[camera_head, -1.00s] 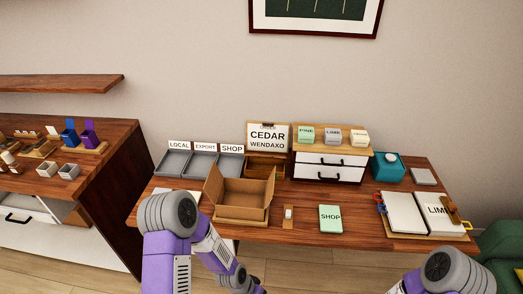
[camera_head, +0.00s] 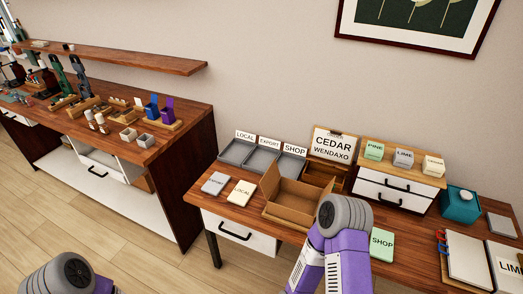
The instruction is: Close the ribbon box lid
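I cannot tell for sure which container is the ribbon box, as no label names it. An open brown cardboard box (camera_head: 289,205) stands on the near table with its back flap raised. A teal box (camera_head: 460,204) with a round white piece on top stands at the right. On the left bench, a small blue box (camera_head: 151,111) and a small purple box (camera_head: 168,115) have raised lids. Both grippers are out of view. Another shows at the bottom left.
Grey trays (camera_head: 236,154) stand behind the cardboard box. Grey and cream cards (camera_head: 242,193) lie to its left. A small white drawer unit (camera_head: 394,191) stands at the back. Floor (camera_head: 140,225) shows between the bench and my arms.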

